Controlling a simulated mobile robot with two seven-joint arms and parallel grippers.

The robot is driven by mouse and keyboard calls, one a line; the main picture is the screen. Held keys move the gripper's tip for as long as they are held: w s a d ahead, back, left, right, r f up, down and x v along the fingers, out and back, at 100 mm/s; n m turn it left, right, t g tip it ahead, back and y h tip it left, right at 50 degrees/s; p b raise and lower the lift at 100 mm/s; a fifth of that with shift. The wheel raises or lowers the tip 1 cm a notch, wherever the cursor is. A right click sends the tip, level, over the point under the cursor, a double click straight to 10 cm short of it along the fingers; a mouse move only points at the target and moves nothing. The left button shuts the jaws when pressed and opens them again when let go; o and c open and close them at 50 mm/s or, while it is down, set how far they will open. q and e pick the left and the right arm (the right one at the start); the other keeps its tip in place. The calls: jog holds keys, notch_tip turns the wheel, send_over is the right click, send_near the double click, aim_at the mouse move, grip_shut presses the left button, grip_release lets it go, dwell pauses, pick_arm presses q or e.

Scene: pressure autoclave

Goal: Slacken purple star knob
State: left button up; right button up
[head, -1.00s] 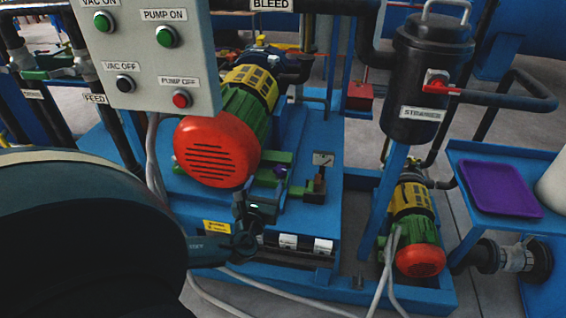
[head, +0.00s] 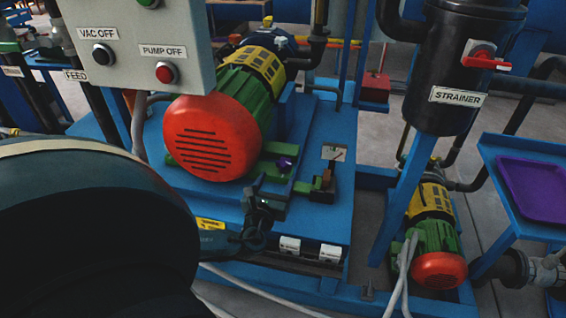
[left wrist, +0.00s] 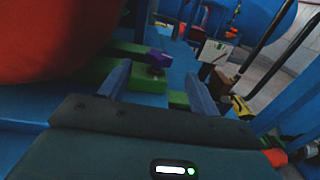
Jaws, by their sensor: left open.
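The purple star knob (head: 285,163) sits on a green block beside the large motor with the red cover. In the left wrist view the purple star knob (left wrist: 158,60) shows beyond my fingertips, between their lines. My left gripper (head: 261,187) is just in front of and below the knob in the head view. In the left wrist view my left gripper (left wrist: 157,76) is open, one finger on each side, with nothing held. No contact with the knob can be made out. My right gripper is in neither view.
The red motor cover (head: 210,138) is close on the left of the knob. A grey control box (head: 140,50) hangs above left. A strainer (head: 445,70) stands further right.

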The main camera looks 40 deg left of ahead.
aim_at(283, 170)
pick_arm(q)
jog(key=shift+f+b, duration=0.35)
jog(key=shift+f, duration=0.45)
jog(key=b+x, duration=0.1)
jog(key=x, duration=0.6)
jog(key=shift+w+a, duration=0.2)
jog(key=shift+w, duration=0.05)
jog(key=c, duration=1)
